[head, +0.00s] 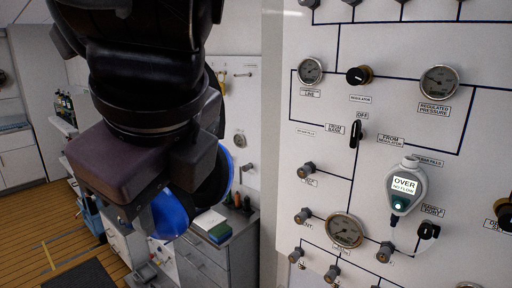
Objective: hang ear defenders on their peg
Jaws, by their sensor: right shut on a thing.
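The ear defenders show as two blue cups, a near cup (170,213) and a far cup (223,175), with dark cushions between them. My right gripper (150,198) comes down from the top left and is shut on the ear defenders. Its dark body covers the upper part of them and most of the headband, and the exact grip point is hidden. Behind, a white wall board carries a small peg (242,75) near its top and another hook-like fitting (246,168) lower down. I cannot tell which is the ear defenders' peg. My left gripper is not in view.
A white panel (300,150) with gauges, valves and a hanging device reading "OVER" (404,190) fills the right side, close by. A grey drawer cabinet (215,255) with books and bottles on top stands below the board. Wooden floor (30,220) is open at left.

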